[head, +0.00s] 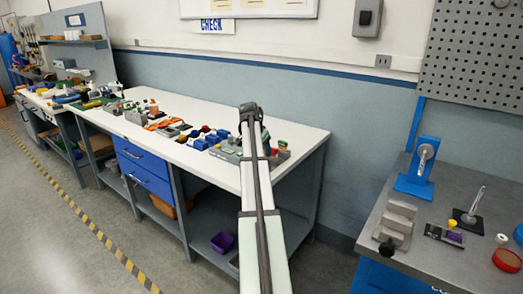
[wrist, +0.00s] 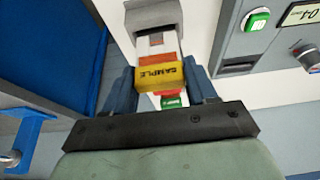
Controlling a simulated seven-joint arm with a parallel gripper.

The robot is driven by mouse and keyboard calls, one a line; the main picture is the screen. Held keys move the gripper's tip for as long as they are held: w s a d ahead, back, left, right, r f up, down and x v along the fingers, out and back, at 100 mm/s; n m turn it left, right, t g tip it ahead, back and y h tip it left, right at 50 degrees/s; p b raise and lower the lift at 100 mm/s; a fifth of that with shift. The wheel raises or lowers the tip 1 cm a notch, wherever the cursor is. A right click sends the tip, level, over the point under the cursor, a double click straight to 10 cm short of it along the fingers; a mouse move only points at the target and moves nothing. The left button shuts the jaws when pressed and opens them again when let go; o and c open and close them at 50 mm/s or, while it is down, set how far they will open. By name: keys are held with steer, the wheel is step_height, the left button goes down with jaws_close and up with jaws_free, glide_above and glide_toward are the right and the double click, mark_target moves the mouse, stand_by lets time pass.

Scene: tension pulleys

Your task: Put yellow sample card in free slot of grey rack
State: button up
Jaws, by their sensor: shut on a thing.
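The yellow card (wrist: 160,76), marked SAMPLE, is between the two blue fingers of my gripper (wrist: 163,82) in the wrist view. My gripper is shut on it. Just beyond the card, a light grey block (wrist: 153,17), possibly the rack, shows with white and orange pieces (wrist: 158,46) in line with the card. Red and green pieces (wrist: 170,99) show on the card's near side. I cannot tell whether the card touches the grey block, and no free slot is clear. In the head view my arm hides the card and most of my gripper.
A grey device with a green button (wrist: 257,19) and a display (wrist: 301,13) stands to the right in the wrist view. In the head view, the white bench (head: 305,137) carries many small coloured items. A grey bench (head: 440,255) with fixtures stands at the right.

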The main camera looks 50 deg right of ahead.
steer(key=shift+f, duration=1.8)
stand_by(1.2)
steer(key=o, duration=1.4)
steer(key=shift+r, duration=0.1)
steer(key=shift+r, duration=3.9)
steer(key=shift+f, duration=0.1)
